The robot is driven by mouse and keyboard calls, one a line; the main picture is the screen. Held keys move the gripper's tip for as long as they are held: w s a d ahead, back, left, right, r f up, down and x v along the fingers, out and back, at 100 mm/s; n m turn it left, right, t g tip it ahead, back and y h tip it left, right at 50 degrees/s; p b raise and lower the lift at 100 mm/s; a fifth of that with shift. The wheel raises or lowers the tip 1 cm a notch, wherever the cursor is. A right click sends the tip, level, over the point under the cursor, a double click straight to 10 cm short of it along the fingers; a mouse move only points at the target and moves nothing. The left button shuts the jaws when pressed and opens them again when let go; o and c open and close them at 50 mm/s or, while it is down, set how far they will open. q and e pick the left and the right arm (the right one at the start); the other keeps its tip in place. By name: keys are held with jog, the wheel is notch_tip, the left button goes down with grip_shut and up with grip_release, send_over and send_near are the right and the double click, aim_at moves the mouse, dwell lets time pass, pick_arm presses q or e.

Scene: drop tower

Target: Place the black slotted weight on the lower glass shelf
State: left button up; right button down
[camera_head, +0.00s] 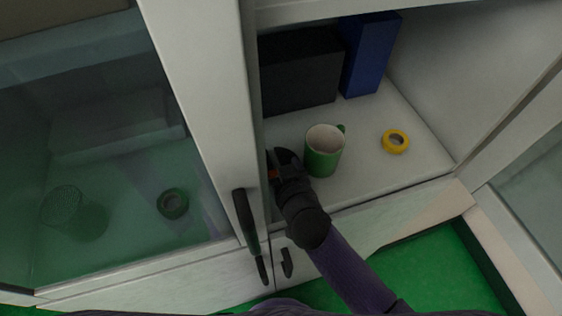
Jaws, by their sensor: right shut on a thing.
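My right gripper (276,163) reaches into the open compartment at the middle, close to the left post and just left of a green mug. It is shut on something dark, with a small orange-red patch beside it. The dark shape merges with the black gripper, so I cannot tell whether it is the black slotted weight. I cannot make out the weight anywhere else. No lower glass shelf can be clearly told apart. My left gripper is not in view.
The green mug (321,158) stands upright beside my right gripper. A yellow tape roll (395,141), a black box (300,75) and a blue box (369,55) share the compartment. A dark tape roll (173,204) and a mesh cup (72,210) show through glass at left.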

jog(key=shift+r, duration=0.15)
grip_release()
jog(key=p+v, duration=0.2)
jog(key=v, duration=1)
jog(key=s+d+f+g+h, duration=0.1)
jog(key=s+d+f+g, duration=0.1)
jog(key=f, duration=0.5)
jog(key=s+d+f+g+h, duration=0.1)
jog(key=d+f+g, duration=0.1)
jog(key=f, duration=0.6)
jog(key=s+d+f+g+h, duration=0.1)
jog(key=s+d+f+g, duration=0.3)
jog(key=s+f, duration=0.4)
jog(key=s+d+f+m+g+h, duration=0.1)
jog(key=s+d+f+g, duration=0.3)
jog(key=s, duration=0.8)
notch_tip(320, 180, down, 4)
jog(key=shift+s+d+r, duration=0.1)
jog(key=shift+s+d, duration=0.25)
jog(key=shift+d, duration=0.6)
